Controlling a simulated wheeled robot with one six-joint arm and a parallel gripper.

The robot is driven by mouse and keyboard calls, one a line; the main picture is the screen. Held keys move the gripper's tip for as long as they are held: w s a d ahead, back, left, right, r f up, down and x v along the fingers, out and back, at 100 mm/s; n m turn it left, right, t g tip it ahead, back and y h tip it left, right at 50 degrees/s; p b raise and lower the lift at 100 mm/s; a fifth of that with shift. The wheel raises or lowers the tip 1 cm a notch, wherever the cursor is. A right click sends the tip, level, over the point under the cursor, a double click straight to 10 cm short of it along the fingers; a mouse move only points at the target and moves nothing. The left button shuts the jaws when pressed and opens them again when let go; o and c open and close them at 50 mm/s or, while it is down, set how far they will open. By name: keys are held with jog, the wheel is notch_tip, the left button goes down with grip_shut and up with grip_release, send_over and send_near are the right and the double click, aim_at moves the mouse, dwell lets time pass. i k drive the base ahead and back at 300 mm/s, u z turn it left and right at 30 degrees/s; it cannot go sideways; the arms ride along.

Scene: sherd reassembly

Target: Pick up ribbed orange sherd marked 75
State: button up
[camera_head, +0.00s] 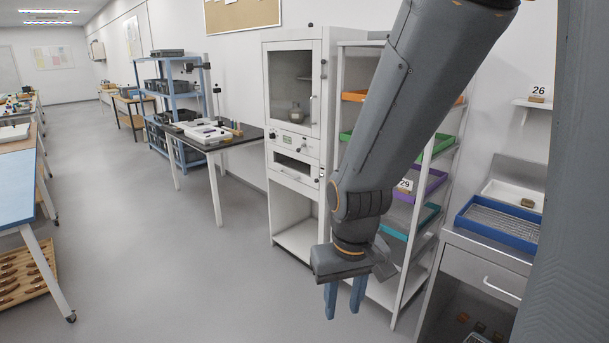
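My gripper (344,300) hangs at the lower middle of the view, pointing down over the floor in front of the shelving. Its two blue fingers are apart with nothing between them. I cannot make out a ribbed orange sherd marked 75. Small brownish pieces (463,318) lie in the dark open space under the counter at lower right, too small to read. Another small brown piece (527,203) lies in a white tray on the counter.
A white cabinet (292,135) and a rack with coloured trays (424,185) stand behind my arm. A blue wire-bottomed tray (497,222) sits on the counter at right. A blue-topped table (16,188) stands at left. The grey aisle floor (170,255) is clear.

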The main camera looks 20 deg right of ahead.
aim_at(524, 202)
jog(key=i, duration=2.65)
jog(key=z, duration=3.55)
jog(key=i, duration=0.5)
